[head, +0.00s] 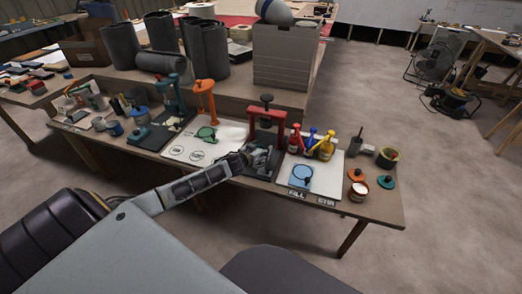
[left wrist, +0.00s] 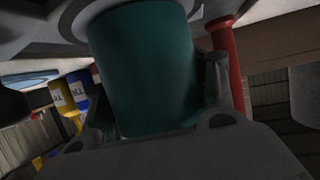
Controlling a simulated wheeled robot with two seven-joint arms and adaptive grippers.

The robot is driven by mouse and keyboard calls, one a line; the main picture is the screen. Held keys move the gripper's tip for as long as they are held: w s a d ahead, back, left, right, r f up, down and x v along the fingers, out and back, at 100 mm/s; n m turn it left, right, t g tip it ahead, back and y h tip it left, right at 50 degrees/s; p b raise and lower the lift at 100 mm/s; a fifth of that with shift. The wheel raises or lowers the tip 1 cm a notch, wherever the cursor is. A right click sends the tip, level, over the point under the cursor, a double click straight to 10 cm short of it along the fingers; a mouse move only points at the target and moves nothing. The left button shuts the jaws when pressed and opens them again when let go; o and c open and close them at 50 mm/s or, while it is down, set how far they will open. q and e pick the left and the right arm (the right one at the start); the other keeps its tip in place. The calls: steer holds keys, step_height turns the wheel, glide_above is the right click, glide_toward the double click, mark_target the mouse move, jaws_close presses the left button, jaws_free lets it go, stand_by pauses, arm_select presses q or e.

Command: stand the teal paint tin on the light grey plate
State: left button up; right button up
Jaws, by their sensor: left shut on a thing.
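The teal paint tin (left wrist: 150,65) fills the middle of the left wrist view, between the fingers of my left gripper (left wrist: 160,105), which is shut on it. In the head view my left gripper (head: 256,157) is low at the front of the red press (head: 267,122), and it hides the tin there. A light grey round rim (left wrist: 74,18), which looks like the light grey plate, curves round the tin's end at the top of the wrist view. I cannot tell whether tin and plate touch. My right gripper is not in view.
An orange stand (head: 206,100) and another white board (head: 225,131) are to the left. Small pots and lids crowd the bench's right end.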

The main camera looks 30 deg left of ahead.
arm_select(q)
steer(key=o, duration=1.2)
steer(key=shift+r, duration=0.1)
